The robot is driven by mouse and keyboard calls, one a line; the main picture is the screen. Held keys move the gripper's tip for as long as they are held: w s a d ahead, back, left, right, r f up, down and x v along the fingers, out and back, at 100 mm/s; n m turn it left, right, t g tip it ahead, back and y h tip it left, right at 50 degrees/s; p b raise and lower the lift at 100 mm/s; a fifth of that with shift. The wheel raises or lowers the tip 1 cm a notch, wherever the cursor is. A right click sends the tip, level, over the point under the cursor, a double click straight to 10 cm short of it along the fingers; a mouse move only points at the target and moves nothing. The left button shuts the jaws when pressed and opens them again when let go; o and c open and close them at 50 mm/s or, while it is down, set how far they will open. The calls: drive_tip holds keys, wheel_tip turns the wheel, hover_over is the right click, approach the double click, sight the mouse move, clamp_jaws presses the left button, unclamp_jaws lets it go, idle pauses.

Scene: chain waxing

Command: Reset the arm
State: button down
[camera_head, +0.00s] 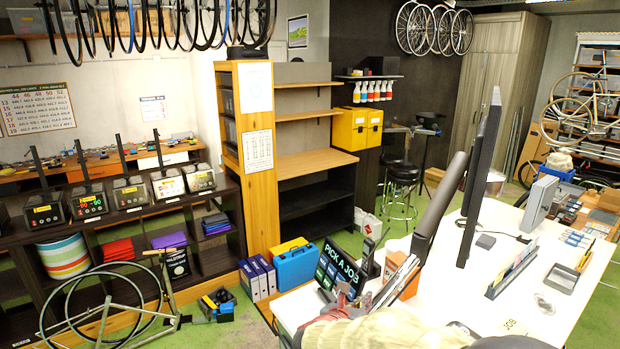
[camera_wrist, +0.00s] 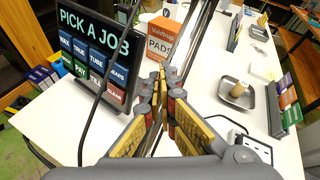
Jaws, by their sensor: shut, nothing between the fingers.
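My gripper (camera_wrist: 160,80) shows in the wrist view, over the white table (camera_wrist: 62,118). An orange box marked PADS (camera_wrist: 163,42) stands just beyond the fingertips. The PICK A JOB board (camera_wrist: 92,55) stands to the left of the fingers. In the head view the same board (camera_head: 338,270) stands at the near left of the white table (camera_head: 440,297).
A dark monitor (camera_head: 484,180) rises from the table. A bicycle frame (camera_head: 112,305) stands on the floor at left.

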drive_tip(key=s+d+r+m+g, duration=0.3)
drive_tip(key=s+d+m, duration=0.3)
drive_tip(key=s+m, duration=0.25)
drive_tip(key=s+d+r+m+g, duration=0.2)
drive_tip(key=s+d+m+g, duration=0.1)
drive_tip(key=s+d+m, duration=0.5)
drive_tip(key=s+a+r+m+y, duration=0.1)
drive_tip(key=s+a+m+y, duration=0.35)
drive_tip(key=s+m, duration=0.35)
drive_tip(key=s+a+r+m+y, duration=0.1)
drive_tip(key=s+a+m+y, duration=0.2)
drive_tip(key=s+a+m, duration=0.5)
wheel_tip(320, 180, down, 14)
drive_tip(key=s+d+n+b, duration=0.1)
drive_tip(key=s+d+b, duration=0.1)
drive_tip(key=b, duration=1.1)
drive_tip(key=shift+s+d+r+b, duration=0.25)
drive_tip(key=shift+d+b, duration=0.1)
drive_tip(key=shift+d, duration=0.1)
